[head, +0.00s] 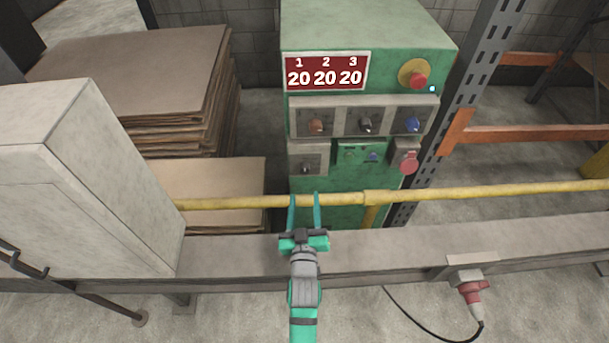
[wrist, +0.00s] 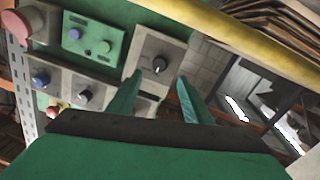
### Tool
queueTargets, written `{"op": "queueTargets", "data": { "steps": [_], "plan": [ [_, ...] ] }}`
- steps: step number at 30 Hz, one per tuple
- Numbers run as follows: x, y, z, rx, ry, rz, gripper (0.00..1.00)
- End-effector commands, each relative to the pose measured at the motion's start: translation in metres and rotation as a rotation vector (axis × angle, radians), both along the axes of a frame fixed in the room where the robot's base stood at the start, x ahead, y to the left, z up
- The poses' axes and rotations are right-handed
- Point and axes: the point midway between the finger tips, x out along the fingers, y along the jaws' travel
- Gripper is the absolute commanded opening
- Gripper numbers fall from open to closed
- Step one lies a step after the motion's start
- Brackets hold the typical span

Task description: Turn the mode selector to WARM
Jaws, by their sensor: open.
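A green control cabinet (head: 333,30) stands ahead. The lower left grey plate has one dark selector knob (head: 306,168) with a light mark; it also shows in the wrist view (wrist: 159,64). The upper row has an orange knob (head: 317,125), a black knob (head: 366,124) and a blue knob (head: 413,123). No WARM lettering is readable, so I cannot tell which knob is the mode selector. My gripper (head: 304,198) is open and empty, below the lower left knob in the head view. In the wrist view that knob shows between its fingertips (wrist: 159,80), apart from them.
A yellow rail (head: 480,192) and a grey beam (head: 400,245) cross before the cabinet. A red stop button (head: 418,81) and a red round fitting (head: 406,162) stick out at right. A grey box (head: 70,180) stands left; a metal post (head: 470,90) stands right.

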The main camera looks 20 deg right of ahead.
Motion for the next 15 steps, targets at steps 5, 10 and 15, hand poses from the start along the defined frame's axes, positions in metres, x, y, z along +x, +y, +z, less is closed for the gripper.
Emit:
{"op": "queueTargets", "data": {
  "steps": [5,10,15],
  "plan": [
    [0.022,-0.009,0.001,-0.002,-0.002,-0.002,0.46],
    [0.049,-0.019,0.001,-0.001,-0.001,-0.002,0.46],
    [0.073,-0.027,0.001,-0.002,0.0,-0.002,0.46]
  ]
}}
